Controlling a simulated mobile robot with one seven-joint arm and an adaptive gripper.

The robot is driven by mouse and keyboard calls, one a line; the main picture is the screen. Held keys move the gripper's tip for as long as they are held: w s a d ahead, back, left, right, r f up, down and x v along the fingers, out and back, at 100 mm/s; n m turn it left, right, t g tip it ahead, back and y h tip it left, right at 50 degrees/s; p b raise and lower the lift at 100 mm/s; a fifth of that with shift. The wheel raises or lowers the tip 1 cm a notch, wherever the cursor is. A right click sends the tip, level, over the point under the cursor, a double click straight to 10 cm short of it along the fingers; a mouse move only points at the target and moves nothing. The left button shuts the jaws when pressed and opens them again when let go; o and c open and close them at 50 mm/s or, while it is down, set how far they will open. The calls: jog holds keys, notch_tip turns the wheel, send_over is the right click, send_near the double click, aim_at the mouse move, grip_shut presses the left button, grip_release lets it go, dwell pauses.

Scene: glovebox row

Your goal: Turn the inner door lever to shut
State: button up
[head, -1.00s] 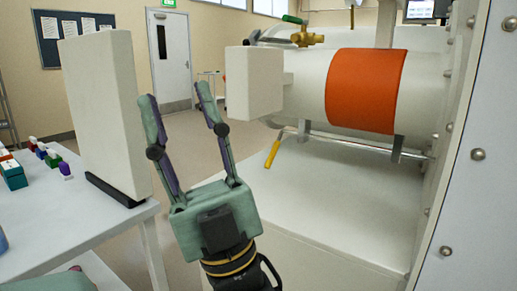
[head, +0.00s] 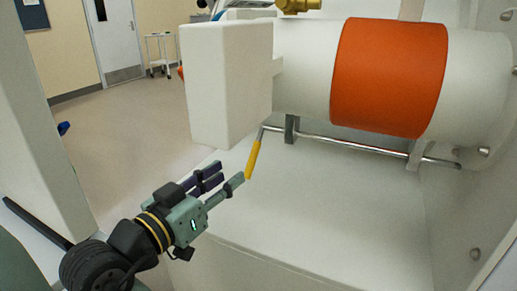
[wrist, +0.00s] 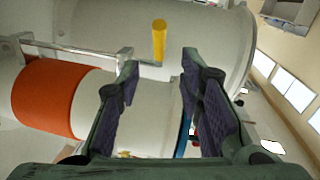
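The lever has a yellow grip (head: 253,158) that hangs down, slightly slanted, from the left end of a long metal rod (head: 340,145) under the white cylindrical chamber (head: 300,70). In the wrist view the grip (wrist: 159,40) appears just beyond the fingertips, in line with the gap between them. My gripper (head: 232,174) is open and empty, at the lower left of the grip, with its fingers pointing toward it. The fingertips look close to the grip; I cannot tell whether one touches it.
A white block (head: 228,90) stands at the chamber's left end, above my gripper. An orange band (head: 388,75) wraps the chamber. A flat white surface (head: 330,215) lies below the rod. A pale slab (head: 35,140) stands at the left. A riveted panel (head: 485,170) bounds the right.

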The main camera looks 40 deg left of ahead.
aim_at(250, 159)
jog(key=w, duration=0.3)
jog(key=w+p, duration=0.1)
jog(key=w, duration=0.6)
jog(key=shift+a+p, duration=0.35)
jog(key=shift+a, duration=0.05)
jog(key=shift+c, duration=0.4)
grip_shut()
